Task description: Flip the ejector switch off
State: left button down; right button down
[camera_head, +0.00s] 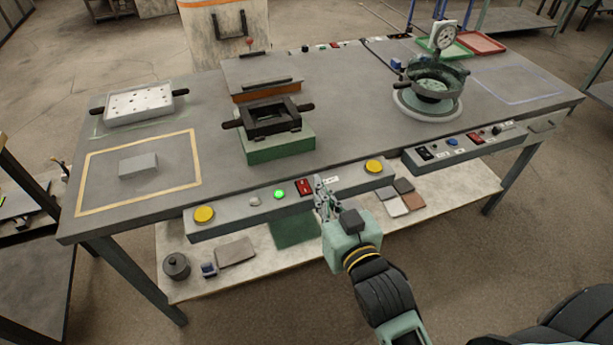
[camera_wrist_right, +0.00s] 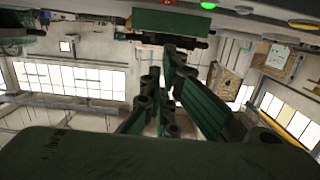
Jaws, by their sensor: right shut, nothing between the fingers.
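A red rocker switch (camera_head: 304,187) sits on the grey control strip (camera_head: 240,213) along the table's front edge. A lit green lamp (camera_head: 279,194) is to its left, and a yellow button (camera_head: 204,214) is at each end of the strip. My right gripper (camera_head: 319,182) is shut and empty, its fingertips just right of the red switch; I cannot tell whether they touch. In the right wrist view the shut fingers (camera_wrist_right: 172,50) point toward the panel, where the green lamp (camera_wrist_right: 208,5) glows at the top edge. My left gripper is not in view.
A black mold frame (camera_head: 270,118) on a green block stands behind the strip. A pot (camera_head: 434,80) with a dial gauge is at the right. A second control panel (camera_head: 462,148) lies on the right front edge. A grey block (camera_head: 138,164) lies inside the yellow outline at left.

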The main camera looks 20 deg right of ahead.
jog(key=p, duration=0.1)
send_over(306, 190)
jog(key=shift+s+d+f, duration=0.1)
jog(key=shift+s+f, duration=0.25)
jog(key=shift+f, duration=0.15)
jog(key=f, duration=0.2)
jog(key=shift+w+f, duration=0.3)
jog(key=shift+f, duration=0.8)
